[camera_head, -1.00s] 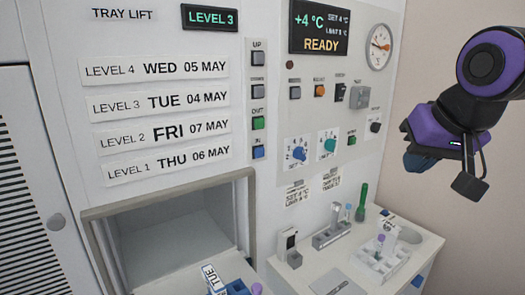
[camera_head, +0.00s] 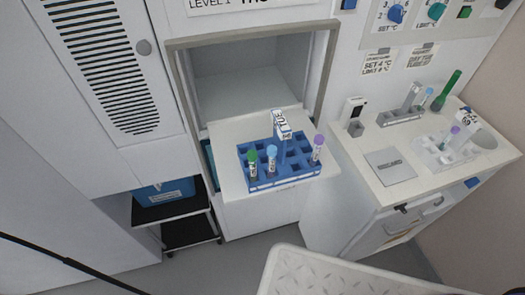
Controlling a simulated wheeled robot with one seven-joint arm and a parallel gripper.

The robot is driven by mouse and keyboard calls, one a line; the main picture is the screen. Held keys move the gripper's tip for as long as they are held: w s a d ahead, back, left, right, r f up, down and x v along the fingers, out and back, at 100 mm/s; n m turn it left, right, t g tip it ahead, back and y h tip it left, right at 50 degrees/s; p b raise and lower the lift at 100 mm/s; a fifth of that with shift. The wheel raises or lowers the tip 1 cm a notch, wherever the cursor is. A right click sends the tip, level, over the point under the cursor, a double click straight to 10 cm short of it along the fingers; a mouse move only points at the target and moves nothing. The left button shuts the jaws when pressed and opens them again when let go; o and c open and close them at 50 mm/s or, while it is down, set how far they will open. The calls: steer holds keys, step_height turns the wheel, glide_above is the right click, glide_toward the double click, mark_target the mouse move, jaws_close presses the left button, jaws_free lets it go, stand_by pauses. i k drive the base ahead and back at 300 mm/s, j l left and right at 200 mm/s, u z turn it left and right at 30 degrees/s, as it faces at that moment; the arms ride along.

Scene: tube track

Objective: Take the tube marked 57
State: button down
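A blue rack (camera_head: 290,184) sits on the pulled-out white tray (camera_head: 232,140) of the lift opening. In it stand a green-capped tube (camera_head: 252,163), a blue-capped tube (camera_head: 272,161) and a purple-capped tube (camera_head: 318,149), all upright. A white flag reading TUE (camera_head: 281,124) stands up from the rack. On the side counter stand a light blue-capped tube (camera_head: 427,96) and a purple-capped tube (camera_head: 454,132) in holders. The tube labels are too small to read, so I cannot tell which is marked 57. My gripper is out of view.
The side counter (camera_head: 375,140) to the right carries a grey plate (camera_head: 390,166), a clear rack (camera_head: 440,155) and a tall green object (camera_head: 446,90). A dark cart (camera_head: 170,213) with a blue box (camera_head: 165,192) stands lower left. Several rack slots are empty.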

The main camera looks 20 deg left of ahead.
mark_target(271, 150)
steer(key=u, duration=0.55)
steer(key=l+u, duration=0.55)
steer(key=u, duration=0.2)
steer(key=k+l+u, duration=0.1)
steer(key=l+u, duration=0.25)
steer(key=j, duration=0.1)
